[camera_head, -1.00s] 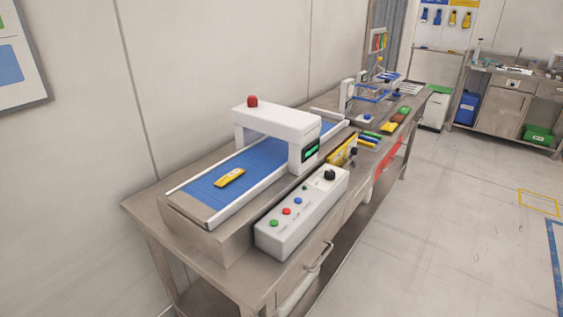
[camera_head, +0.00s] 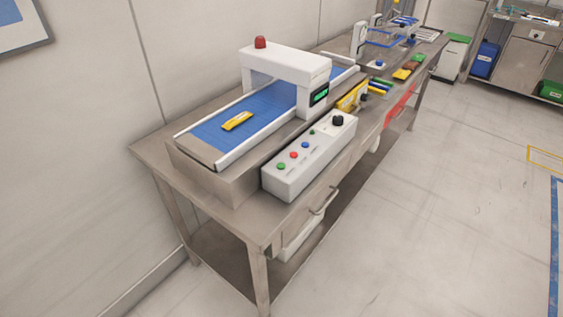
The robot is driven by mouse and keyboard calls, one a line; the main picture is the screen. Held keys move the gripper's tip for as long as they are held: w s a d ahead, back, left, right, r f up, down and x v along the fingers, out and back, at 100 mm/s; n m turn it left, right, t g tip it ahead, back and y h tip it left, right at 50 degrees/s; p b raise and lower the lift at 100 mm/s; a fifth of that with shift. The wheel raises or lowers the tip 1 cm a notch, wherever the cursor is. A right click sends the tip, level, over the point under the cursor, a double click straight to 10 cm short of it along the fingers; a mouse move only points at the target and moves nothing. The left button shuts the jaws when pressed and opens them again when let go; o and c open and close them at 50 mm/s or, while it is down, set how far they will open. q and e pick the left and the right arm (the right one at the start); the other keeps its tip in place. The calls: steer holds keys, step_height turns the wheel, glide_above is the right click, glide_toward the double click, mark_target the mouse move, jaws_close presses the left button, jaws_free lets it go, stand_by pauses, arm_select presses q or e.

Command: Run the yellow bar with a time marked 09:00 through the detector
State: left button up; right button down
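A yellow bar (camera_head: 237,121) lies flat on the blue conveyor belt (camera_head: 212,136), on the near side of the detector. Any time marked on it is too small to read. The detector (camera_head: 288,66) is a white arch over the belt, with a red lamp (camera_head: 260,42) on top and a lit green display (camera_head: 320,95). A white control box (camera_head: 308,158) with green, red and blue buttons and a black knob stands in front of the belt. Neither of my grippers is in view.
The steel table (camera_head: 150,150) runs away to the back right. Beyond the detector are a yellow sign-like piece (camera_head: 352,97), several coloured bars and a blue-framed device (camera_head: 382,40). A blue bin (camera_head: 485,60) stands at the far right. The floor (camera_head: 430,210) right of the table is clear.

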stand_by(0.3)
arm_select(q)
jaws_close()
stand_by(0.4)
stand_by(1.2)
